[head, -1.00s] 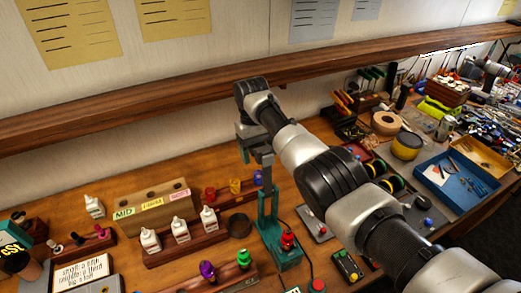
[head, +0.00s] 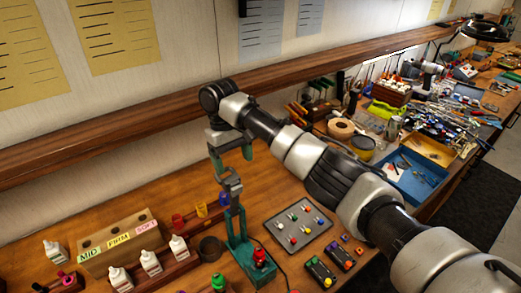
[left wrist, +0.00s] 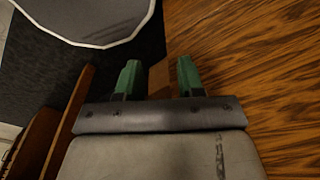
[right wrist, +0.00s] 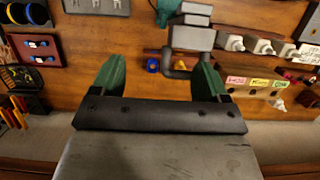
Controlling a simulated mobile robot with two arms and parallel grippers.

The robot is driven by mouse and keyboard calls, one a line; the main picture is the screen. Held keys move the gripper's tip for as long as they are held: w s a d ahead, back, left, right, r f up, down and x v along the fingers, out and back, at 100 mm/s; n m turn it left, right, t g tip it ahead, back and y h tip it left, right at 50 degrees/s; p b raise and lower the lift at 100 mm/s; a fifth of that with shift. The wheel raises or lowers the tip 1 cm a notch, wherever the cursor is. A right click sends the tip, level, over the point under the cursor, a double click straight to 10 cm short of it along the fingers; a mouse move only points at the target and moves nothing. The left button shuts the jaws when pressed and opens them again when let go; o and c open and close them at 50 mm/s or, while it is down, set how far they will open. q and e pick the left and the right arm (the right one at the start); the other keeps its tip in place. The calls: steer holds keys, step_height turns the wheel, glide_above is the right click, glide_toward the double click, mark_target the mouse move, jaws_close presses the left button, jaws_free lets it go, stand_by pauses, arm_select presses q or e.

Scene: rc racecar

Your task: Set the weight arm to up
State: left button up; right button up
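A green stand (head: 238,240) with a grey upper part (head: 230,187) stands on the bench in the head view. A grey bent piece (right wrist: 180,70), probably the weight arm, and grey blocks (right wrist: 192,38) show near my right fingertips in the right wrist view. I cannot tell whether the arm is up or down. My right gripper (head: 232,160) is open just above the stand's top, green fingers apart; it grips nothing. I cannot tell whether a finger touches the bent piece. My left gripper (left wrist: 158,77) is open and empty near wooden surfaces, outside the head view.
A red knob (head: 260,256) sits on the stand's foot. White bottles (head: 150,262) and a labelled wooden block (head: 120,240) stand to the left. A grey tray (head: 298,228) lies to the right. A wooden shelf (head: 100,140) runs behind the right gripper.

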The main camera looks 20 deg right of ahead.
steer(key=s+d+r, duration=0.4)
steer(key=d, duration=0.2)
steer(key=shift+s, duration=0.15)
steer(key=shift+r, duration=0.1)
